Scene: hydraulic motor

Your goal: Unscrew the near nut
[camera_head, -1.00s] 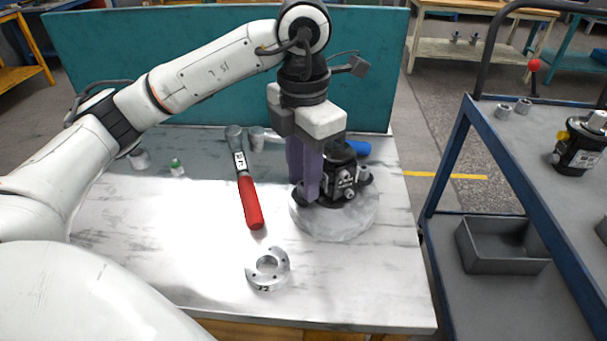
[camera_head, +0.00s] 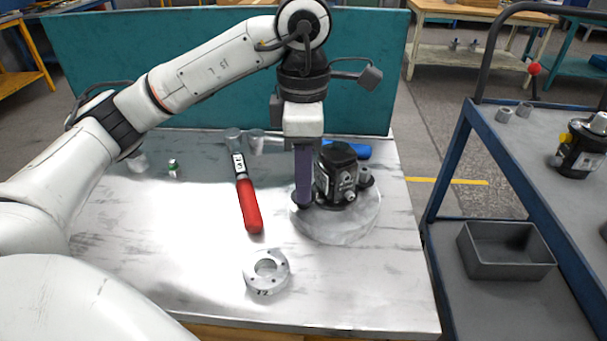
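The black hydraulic motor (camera_head: 336,172) stands upright on a round pale base (camera_head: 340,225) on the table. A grey nut (camera_head: 365,177) shows on the right end of its flange. My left gripper (camera_head: 303,203) points straight down at the left end of the flange. Its purple fingers are seen edge-on and line up as one, so the gap between them does not show. Any nut at that end is hidden behind the fingers, and I cannot tell whether they grip it. My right gripper is not in view.
A red-handled tool (camera_head: 249,205) and a silver ring (camera_head: 266,271) lie on the table (camera_head: 190,255). Small metal cups (camera_head: 256,142) and a blue object (camera_head: 352,149) lie behind. A teal panel (camera_head: 190,70) closes the back. A cart (camera_head: 440,170) with a grey bin (camera_head: 505,250) stands at right.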

